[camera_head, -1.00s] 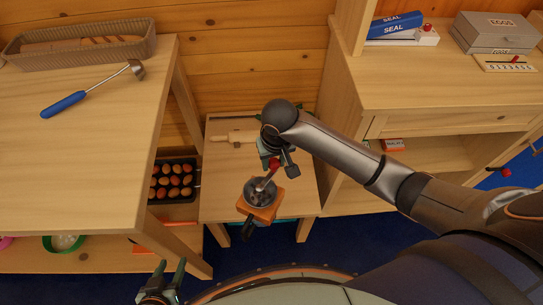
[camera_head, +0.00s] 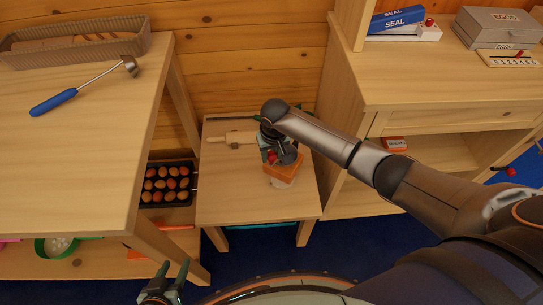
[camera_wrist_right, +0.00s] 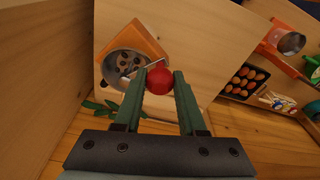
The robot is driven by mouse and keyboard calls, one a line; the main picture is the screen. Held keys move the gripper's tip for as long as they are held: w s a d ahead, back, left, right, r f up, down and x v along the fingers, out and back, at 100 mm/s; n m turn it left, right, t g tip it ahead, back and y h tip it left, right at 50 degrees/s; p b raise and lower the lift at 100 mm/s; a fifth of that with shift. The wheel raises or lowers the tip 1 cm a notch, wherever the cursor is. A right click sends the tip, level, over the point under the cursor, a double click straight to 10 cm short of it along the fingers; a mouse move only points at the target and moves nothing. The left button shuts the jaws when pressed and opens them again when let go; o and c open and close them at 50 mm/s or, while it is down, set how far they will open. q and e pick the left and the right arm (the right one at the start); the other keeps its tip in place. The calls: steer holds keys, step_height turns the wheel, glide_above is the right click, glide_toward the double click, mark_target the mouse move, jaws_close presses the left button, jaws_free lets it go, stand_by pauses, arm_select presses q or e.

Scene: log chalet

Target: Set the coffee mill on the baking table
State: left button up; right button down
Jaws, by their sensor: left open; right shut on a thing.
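The coffee mill (camera_head: 288,166) has an orange body, a grey metal bowl and a crank with a red knob. It also shows in the right wrist view (camera_wrist_right: 149,38). My right gripper (camera_head: 272,150) is shut on the mill's red knob, which sits between its green fingers in the wrist view (camera_wrist_right: 159,78). The mill is over the low wooden table (camera_head: 232,188), slightly tilted; I cannot tell whether it touches the top. My left gripper (camera_head: 165,279) is open and empty at the bottom of the head view.
A higher table (camera_head: 80,140) at left bears a ladle (camera_head: 85,88) and a basket (camera_head: 75,45). An egg tray (camera_head: 165,184) sits beneath it. A cabinet (camera_head: 440,85) stands at right. The low table's front left is clear.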

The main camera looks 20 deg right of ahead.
arm_select(q)
steer(key=shift+w+r, duration=0.15)
steer(key=shift+w, duration=0.05)
arm_select(e)
steer(key=shift+w+f, duration=0.1)
steer(key=shift+f, duration=0.15)
steer(key=c, duration=0.8)
jaws_free()
steer(key=o, duration=0.3)
arm_select(q)
steer(key=shift+s, duration=0.2)
arm_select(e)
steer(key=r+p, duration=0.1)
steer(key=r, duration=0.2)
steer(key=s+r+p, duration=0.1)
steer(key=r, duration=0.3)
steer(key=r+p, duration=0.1)
steer(key=r, duration=0.3)
steer(key=shift+s+a, duration=0.1)
steer(key=shift+s, duration=0.2)
arm_select(q)
steer(key=shift+s+a+r, duration=0.4)
steer(key=shift+a+r, duration=0.3)
steer(key=shift+a, duration=0.1)
arm_select(e)
steer(key=shift+s+r, duration=0.1)
steer(key=shift+r, duration=0.45)
